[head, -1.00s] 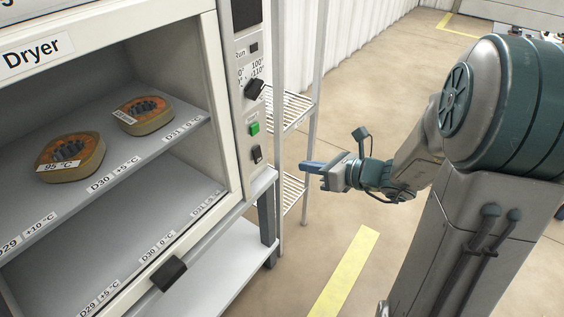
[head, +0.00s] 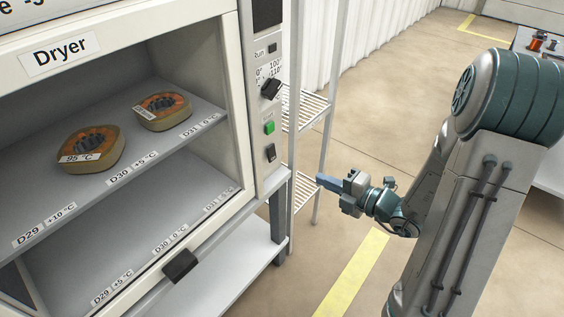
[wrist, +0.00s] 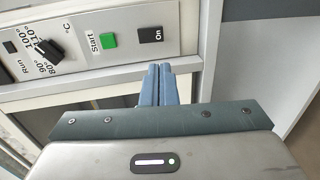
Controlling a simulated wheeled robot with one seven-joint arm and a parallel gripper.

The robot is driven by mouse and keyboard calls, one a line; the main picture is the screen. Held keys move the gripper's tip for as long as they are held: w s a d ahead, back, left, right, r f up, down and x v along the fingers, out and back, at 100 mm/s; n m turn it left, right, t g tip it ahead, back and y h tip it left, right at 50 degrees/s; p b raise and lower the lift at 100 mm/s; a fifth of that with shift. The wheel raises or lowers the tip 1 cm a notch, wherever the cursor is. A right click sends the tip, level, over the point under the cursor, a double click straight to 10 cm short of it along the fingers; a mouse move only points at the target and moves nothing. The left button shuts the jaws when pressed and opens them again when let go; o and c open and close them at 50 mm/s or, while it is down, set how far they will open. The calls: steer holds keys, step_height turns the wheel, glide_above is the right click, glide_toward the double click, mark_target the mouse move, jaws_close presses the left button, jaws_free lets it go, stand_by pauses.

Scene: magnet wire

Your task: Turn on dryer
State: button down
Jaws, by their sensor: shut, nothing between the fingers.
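The dryer (head: 120,27) stands at the left in the head view, with its control panel (head: 262,105) on its right side. The panel has a black rotary knob (head: 271,88), a green Start button (head: 269,128) and a black On switch (head: 271,152). In the wrist view the green Start button (wrist: 108,41) and the On switch (wrist: 151,35) lie just beyond my fingertips. My gripper (head: 320,179) is shut and empty, to the right of and below the switch in the head view, apart from the panel. In the wrist view its blue fingers (wrist: 158,72) point toward the On switch.
Two round parts (head: 90,149) sit on the dryer's upper shelf (head: 45,205); the lower shelf looks empty. A dark handle (head: 180,265) is at the opening's lower edge. A wire rack (head: 305,110) stands behind the panel. Open floor with a yellow stripe (head: 352,275) lies right.

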mark_target(273, 159)
steer(key=b+x, duration=0.4)
steer(key=x, duration=1)
